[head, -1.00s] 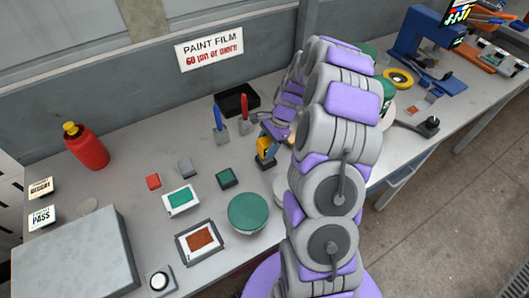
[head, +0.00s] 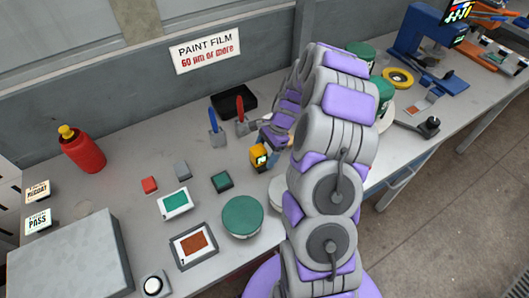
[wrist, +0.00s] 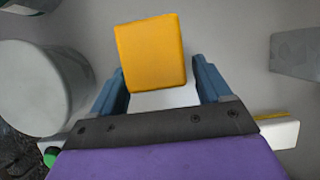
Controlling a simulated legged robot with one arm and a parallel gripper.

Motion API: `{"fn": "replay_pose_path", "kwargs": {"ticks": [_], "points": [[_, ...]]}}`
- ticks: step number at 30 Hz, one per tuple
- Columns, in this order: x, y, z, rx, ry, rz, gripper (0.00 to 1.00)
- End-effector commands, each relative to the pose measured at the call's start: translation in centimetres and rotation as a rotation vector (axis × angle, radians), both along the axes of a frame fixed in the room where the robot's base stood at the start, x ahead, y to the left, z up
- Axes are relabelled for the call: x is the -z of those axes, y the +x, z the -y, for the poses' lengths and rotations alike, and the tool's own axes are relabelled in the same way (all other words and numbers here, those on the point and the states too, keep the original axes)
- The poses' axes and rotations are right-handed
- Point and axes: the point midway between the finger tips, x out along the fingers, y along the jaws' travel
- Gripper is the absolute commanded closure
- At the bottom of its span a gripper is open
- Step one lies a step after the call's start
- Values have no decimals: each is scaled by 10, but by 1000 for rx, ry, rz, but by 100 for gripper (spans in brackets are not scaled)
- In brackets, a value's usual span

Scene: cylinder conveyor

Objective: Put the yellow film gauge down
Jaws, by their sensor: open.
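The yellow film gauge (head: 259,155) is on or just over the grey bench, right of the dark green block, with a dark face showing in the head view. In the wrist view the gauge (wrist: 151,52) shows as a plain yellow block between my gripper's blue fingers. My gripper (wrist: 160,82) is open, with a visible gap to the right finger and the left finger close to the gauge's edge. In the head view my gripper (head: 275,144) is at the gauge, partly hidden by my arm. The gauge's underside contact is hidden.
A dark green block (head: 222,181), a green-topped can (head: 242,216) and a framed brown panel (head: 193,246) lie nearby. Blue (head: 216,134) and red (head: 240,117) handled tools stand behind, before a black tray (head: 233,101). Small bare bench patches lie between them.

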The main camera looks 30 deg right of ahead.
Motion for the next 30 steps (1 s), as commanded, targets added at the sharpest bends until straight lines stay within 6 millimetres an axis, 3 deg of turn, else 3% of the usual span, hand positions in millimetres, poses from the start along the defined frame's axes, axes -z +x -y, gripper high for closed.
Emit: {"fn": "replay_pose_path", "kwargs": {"ticks": [5,19,25,30], "points": [[-4,0,-5,-1,-7,2,22],[-84,2,37,1,0,3,22],[-108,2,44,0,-3,2,22],[-119,0,38,-24,-6,5,22]]}}
